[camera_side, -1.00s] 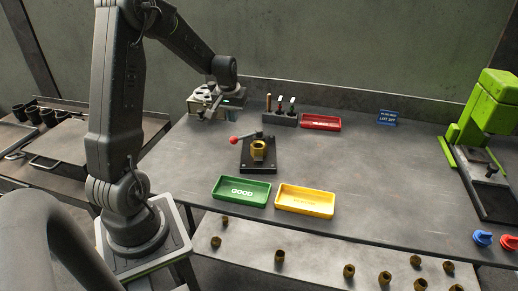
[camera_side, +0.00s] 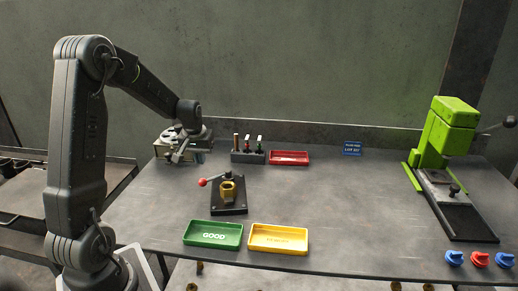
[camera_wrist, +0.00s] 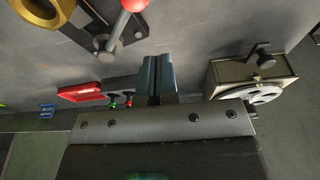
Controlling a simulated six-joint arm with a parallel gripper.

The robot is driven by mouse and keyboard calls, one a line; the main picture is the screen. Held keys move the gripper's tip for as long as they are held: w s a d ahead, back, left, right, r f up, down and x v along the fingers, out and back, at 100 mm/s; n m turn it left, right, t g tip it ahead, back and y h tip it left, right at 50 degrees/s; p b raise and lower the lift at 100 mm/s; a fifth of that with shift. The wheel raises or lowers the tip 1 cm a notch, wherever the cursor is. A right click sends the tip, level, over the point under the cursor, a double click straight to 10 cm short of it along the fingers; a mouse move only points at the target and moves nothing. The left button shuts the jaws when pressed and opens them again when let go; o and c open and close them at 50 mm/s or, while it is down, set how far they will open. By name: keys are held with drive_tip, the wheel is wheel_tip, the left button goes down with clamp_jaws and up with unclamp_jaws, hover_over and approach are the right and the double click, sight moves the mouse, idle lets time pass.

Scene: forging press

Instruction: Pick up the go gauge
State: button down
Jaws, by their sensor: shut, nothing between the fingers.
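My gripper (camera_side: 177,156) is shut and empty, above the back left of the bench, left of the gauge rack. Its two closed fingers (camera_wrist: 157,76) show in the wrist view. The dark gauge rack (camera_side: 248,157) holds a wooden-handled tool (camera_side: 236,141) and two slim gauges. The gauge with a green mark (camera_side: 259,142), which appears to be the go gauge, stands upright at the rack's right end; its green tip (camera_wrist: 112,104) shows left of the fingers. The red-marked gauge (camera_wrist: 129,101) is beside it. Their lower parts are hidden.
A metal box with a round dial (camera_wrist: 250,80) is close to the gripper. A red tray (camera_side: 289,158) is right of the rack. A fixture with a red-knobbed lever (camera_side: 203,182) and brass part (camera_side: 228,190) is in front. The bench's right middle is clear.

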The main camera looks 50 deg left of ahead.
drive_tip(key=c, duration=1.9)
unclamp_jaws()
drive_tip(key=o, duration=0.8)
drive_tip(key=shift+o, duration=0.2)
drive_tip(key=t+y, duration=0.2)
approach(259, 138)
drive_tip(key=x, duration=0.6)
drive_tip(key=shift+f, duration=0.4)
drive_tip(key=shift+x, duration=2.8)
